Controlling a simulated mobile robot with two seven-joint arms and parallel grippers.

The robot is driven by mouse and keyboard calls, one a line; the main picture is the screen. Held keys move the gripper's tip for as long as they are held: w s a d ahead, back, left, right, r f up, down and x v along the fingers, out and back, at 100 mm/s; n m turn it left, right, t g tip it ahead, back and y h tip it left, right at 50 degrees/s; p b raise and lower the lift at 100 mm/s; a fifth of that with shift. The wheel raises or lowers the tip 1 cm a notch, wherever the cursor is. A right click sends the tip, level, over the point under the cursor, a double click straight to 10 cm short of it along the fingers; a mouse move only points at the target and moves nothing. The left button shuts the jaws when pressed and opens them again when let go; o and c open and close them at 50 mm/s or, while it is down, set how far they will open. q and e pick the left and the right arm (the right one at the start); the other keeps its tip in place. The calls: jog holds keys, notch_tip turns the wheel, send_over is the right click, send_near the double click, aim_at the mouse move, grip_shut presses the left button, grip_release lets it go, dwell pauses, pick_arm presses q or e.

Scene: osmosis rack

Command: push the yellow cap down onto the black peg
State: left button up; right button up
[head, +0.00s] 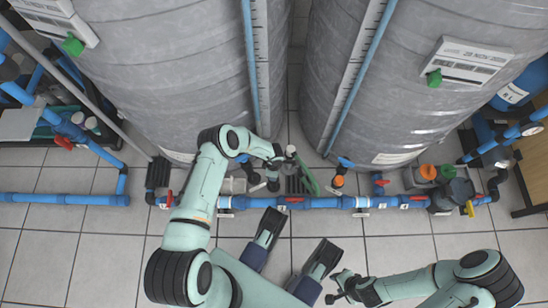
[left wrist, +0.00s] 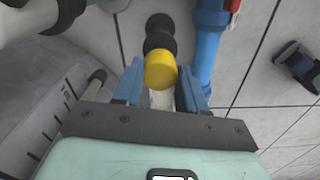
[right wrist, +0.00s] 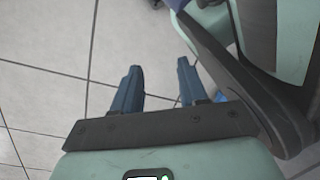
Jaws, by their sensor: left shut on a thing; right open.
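The yellow cap (left wrist: 160,71) shows in the left wrist view between the fingertips of my left gripper (left wrist: 160,68), which is shut on it. A black round part (left wrist: 160,38), which looks like the black peg, is just beyond the cap, in line with it. I cannot tell whether the cap touches or sits on it. In the head view my left gripper (head: 278,161) is low at the pipe row between the two grey tanks, and the cap cannot be made out there. My right gripper (head: 338,286) is open and empty over the floor, away from the pipes.
A blue pipe (left wrist: 209,45) runs close beside the cap in the left wrist view. Large grey tanks (head: 165,65) (head: 400,80) stand behind the work spot. A long blue pipe (head: 330,202) with red valves crosses the floor. Tiled floor (head: 400,252) in front is mostly clear.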

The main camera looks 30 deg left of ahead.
pick_arm(q)
jog(key=shift+f+b, duration=0.45)
jog(key=shift+f, duration=0.75)
pick_arm(e)
jog(key=shift+s+d+f+g, duration=0.1)
jog(key=shift+s+f+g, duration=0.15)
jog(key=shift+s, duration=0.35)
jog(key=shift+s+d+f+g, duration=0.15)
jog(key=shift+s+f, duration=0.1)
jog(key=shift+s, duration=0.3)
jog(key=shift+a, duration=0.1)
pick_arm(q)
jog(key=shift+f, duration=0.45)
jog(key=o, duration=1.1)
notch_tip(320, 180, up, 13)
jog(key=p, duration=0.4)
jog(key=shift+r, duration=0.2)
pick_arm(e)
jog(key=w+a+r+t, duration=0.1)
jog(key=w+r+t, duration=0.2)
jog(key=w+r, duration=0.2)
jog(key=w, duration=0.3)
jog(key=shift+w+r, duration=0.2)
jog(key=shift+w, duration=0.15)
